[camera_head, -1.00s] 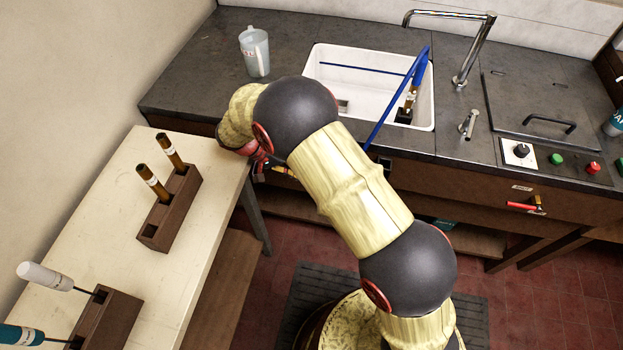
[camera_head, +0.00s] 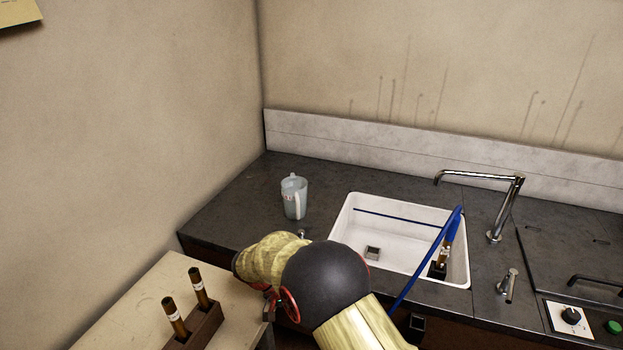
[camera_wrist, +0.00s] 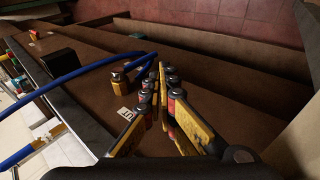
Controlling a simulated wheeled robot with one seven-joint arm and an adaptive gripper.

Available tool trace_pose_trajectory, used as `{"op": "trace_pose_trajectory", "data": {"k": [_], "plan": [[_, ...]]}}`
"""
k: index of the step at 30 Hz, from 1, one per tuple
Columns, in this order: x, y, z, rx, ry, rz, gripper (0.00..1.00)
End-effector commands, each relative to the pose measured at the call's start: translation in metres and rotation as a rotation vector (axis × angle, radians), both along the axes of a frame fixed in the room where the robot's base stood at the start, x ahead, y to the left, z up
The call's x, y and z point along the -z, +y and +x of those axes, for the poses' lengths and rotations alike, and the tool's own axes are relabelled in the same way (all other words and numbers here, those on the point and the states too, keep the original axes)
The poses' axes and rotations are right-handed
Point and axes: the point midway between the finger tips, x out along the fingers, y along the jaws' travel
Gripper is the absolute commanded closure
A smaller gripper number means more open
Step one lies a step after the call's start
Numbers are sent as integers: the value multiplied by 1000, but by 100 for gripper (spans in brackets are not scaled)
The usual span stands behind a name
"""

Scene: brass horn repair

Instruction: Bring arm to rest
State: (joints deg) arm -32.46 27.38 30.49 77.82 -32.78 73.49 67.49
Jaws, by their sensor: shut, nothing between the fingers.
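My gripper (camera_wrist: 160,72) shows in the wrist view with its fingertips together and nothing between them. It is in front of the brown cabinet front (camera_wrist: 200,62), apart from any object as far as I can tell. In the head view my arm (camera_head: 325,285) reaches up from the bottom edge, bent over the gap between the pale table and the dark counter. The gripper itself is hidden there behind the arm.
A white sink (camera_head: 345,235) with a blue hose (camera_head: 425,262) lies right of my arm; the hose also crosses the wrist view (camera_wrist: 75,75). A pitcher (camera_head: 293,200) stands on the counter (camera_head: 235,205). A rack (camera_head: 208,325) with two brown tubes stands on the pale table (camera_head: 150,300).

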Motion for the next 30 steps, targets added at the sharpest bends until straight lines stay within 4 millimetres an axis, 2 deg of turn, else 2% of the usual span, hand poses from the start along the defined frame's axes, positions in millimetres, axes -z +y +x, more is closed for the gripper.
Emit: {"op": "trace_pose_trajectory", "data": {"k": [2,5,8,12,14,21,27,30], "plan": [[-9,-4,0,1,-1,13,100],[-33,-13,-2,0,4,55,100],[-70,-30,-9,-9,9,127,100],[-124,-58,-28,-35,6,237,100],[-145,-69,-38,-51,0,282,100],[-216,-112,-90,-131,-60,439,100],[-257,-139,-143,-216,-146,537,100],[-271,-149,-170,-265,-198,573,100]]}}
